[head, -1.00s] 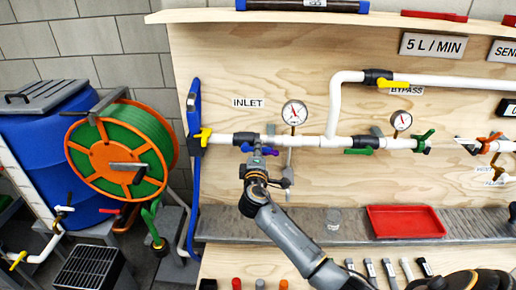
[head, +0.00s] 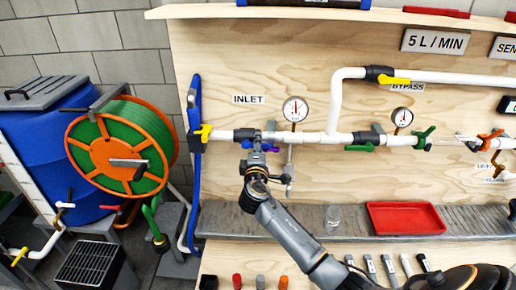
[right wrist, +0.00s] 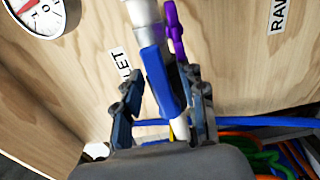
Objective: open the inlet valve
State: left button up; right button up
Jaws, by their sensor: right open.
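The inlet valve's blue lever (head: 246,144) is on the white pipe under the INLET sign (head: 248,99). In the right wrist view the blue lever (right wrist: 158,80) looks roughly in line with the pipe. My right gripper (head: 258,143) is at this valve and partly hides it. In the right wrist view its open fingers (right wrist: 163,98) stand on either side of the lever, with visible gaps. Contact cannot be told. A purple handle (right wrist: 174,30) is close beside the lever; it also shows in the head view (head: 273,148). My left gripper is not in view.
A yellow-handled valve (head: 203,132) with a blue hose is left of the inlet. A gauge (head: 295,109) and a green-handled valve (head: 360,148) are to the right. A red tray (head: 406,218) and a glass (head: 333,216) stand on the ledge below.

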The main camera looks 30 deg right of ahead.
jog(key=v, duration=1.2)
jog(key=shift+f, duration=0.1)
notch_tip(320, 180, down, 23)
jog(key=s+a+g+y, duration=0.2)
jog(key=a+g+y, duration=0.1)
jog(key=y, duration=0.1)
jog(key=s+a+f+m+g+y, duration=0.1)
jog(key=s+f+g, duration=0.1)
jog(key=s+f, duration=0.45)
jog(key=s+a+f+g+y, duration=0.1)
jog(key=s+f+g+y, duration=0.15)
jog(key=f, duration=0.75)
jog(key=s+a+f+m+g+y+b, duration=0.1)
jog(key=s+a+f+m+g, duration=0.15)
jog(key=s+f, duration=1.1)
jog(key=s+f+m+g, duration=0.2)
jog(key=s+f, duration=0.2)
jog(key=s, duration=0.8)
jog(key=s+f+m+g+y, duration=0.1)
jog(key=s+f+m+g, duration=0.1)
jog(key=s, duration=1)
notch_tip(320, 180, down, 3)
jog(key=shift+s+a+r+m+b, duration=0.15)
jog(key=shift+s+a+m+b, duration=0.25)
jog(key=shift+m, duration=0.35)
jog(key=shift+d+y, duration=0.1)
jog(key=shift+y, duration=0.15)
